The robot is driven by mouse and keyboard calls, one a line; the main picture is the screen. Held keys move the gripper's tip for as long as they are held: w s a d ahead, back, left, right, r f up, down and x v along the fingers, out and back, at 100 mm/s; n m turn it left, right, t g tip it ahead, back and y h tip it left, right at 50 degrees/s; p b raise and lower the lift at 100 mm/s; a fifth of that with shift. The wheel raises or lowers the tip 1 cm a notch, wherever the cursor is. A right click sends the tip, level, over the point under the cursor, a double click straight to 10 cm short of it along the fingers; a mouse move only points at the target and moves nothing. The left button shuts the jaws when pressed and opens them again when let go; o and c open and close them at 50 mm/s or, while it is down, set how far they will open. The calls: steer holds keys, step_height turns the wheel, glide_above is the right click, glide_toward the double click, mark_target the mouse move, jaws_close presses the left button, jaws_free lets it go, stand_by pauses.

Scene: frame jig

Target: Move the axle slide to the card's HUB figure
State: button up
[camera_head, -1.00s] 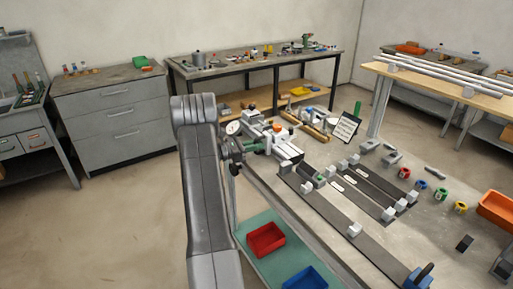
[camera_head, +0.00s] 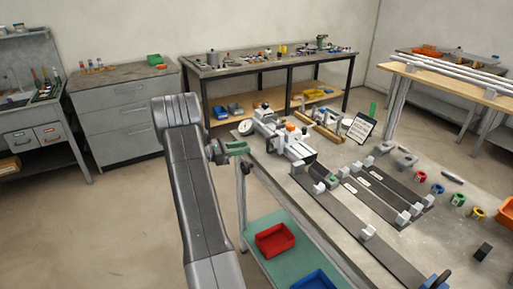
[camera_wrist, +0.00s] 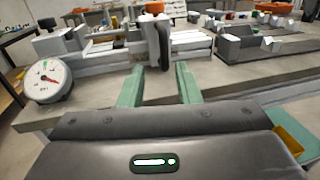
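My gripper (camera_head: 240,148) is at the near left end of the jig bench. In the wrist view its two green fingers (camera_wrist: 158,86) are apart with nothing between the tips. Beyond them, a pale carriage with a dark upright handle (camera_wrist: 164,47) sits on a light rail; this looks like the axle slide, though no label shows. It stands apart from the fingers. A dial gauge (camera_wrist: 46,81) is left of the rail, and it also shows in the head view (camera_head: 246,127). The white card (camera_head: 361,128) stands tilted behind the jig; its writing is too small to read.
Dark rails with grey blocks (camera_head: 368,232) run along the bench. Coloured rings (camera_head: 438,189) lie at the right. A red bin (camera_head: 275,239) and a blue bin (camera_head: 314,280) sit on the shelf below. Open floor lies left of the bench.

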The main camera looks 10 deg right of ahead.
mark_target(268, 150)
steer(key=a, duration=0.3)
steer(key=shift+s+a, duration=0.25)
steer(key=shift+a, duration=0.15)
steer(key=d, duration=0.4)
steer(key=w+d+p, duration=0.1)
steer(key=d, duration=0.4)
steer(key=w+d, duration=0.1)
steer(key=d, duration=0.3)
steer(key=shift+d+p, duration=0.35)
steer(key=shift+p, duration=0.05)
steer(key=shift+s+d, duration=0.1)
steer(key=shift+d, duration=0.05)
steer(key=shift+s, duration=0.35)
steer(key=shift+w+f, duration=0.1)
